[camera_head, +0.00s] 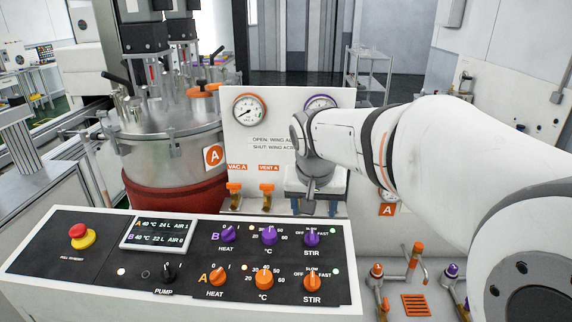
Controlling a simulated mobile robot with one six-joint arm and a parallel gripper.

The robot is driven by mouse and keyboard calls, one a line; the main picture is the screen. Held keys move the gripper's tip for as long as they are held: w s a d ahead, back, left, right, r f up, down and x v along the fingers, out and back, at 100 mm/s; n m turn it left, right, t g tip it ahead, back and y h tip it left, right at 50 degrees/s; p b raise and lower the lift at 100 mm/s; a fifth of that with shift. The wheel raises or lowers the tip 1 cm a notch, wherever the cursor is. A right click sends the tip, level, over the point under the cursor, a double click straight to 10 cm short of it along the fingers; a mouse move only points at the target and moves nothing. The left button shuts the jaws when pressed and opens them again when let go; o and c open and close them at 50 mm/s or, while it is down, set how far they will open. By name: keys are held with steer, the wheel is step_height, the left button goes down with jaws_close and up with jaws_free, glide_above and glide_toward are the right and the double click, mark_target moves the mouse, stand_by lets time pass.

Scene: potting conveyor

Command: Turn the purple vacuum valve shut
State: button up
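My gripper (311,194) is in front of the right half of the white valve panel (240,140), pointing down. Its fingers are small and mostly covered by its own body, so I cannot tell whether they are open or shut. The purple vacuum valve does not show; my gripper and wrist cover the right part of the panel's lower edge. A gauge with a purple rim (320,102) shows above my wrist, partly covered. A panel notice (271,143) reads "OPEN: WING AL…" and "SHUT: WING ACR…", cut off by my arm.
Orange valves labelled VAC A (235,190) and VENT A (267,191) stand left of my gripper. A control console (30,265) with purple and orange knobs lies in front. A steel vessel (175,150) stands at left. Orange (377,271) and purple (453,271) floor-level fittings are at lower right.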

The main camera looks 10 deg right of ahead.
steer(key=w+a+r+m+p, duration=0.1)
steer(key=w+r+m+p, duration=0.15)
steer(key=w, duration=0.95)
steer(key=shift+h, duration=0.4)
steer(key=x, duration=0.4)
steer(key=w+p+x, duration=0.1)
steer(key=x, duration=0.2)
steer(key=shift+a, duration=0.2)
steer(key=shift+c, duration=0.2)
steer(key=shift+t, duration=0.3)
steer(key=c, duration=1)
steer(key=shift+o, duration=0.3)
steer(key=shift+s+d+n+y+b, duration=0.1)
steer(key=shift+n+y+b, duration=0.5)
steer(key=shift+n, duration=0.95)
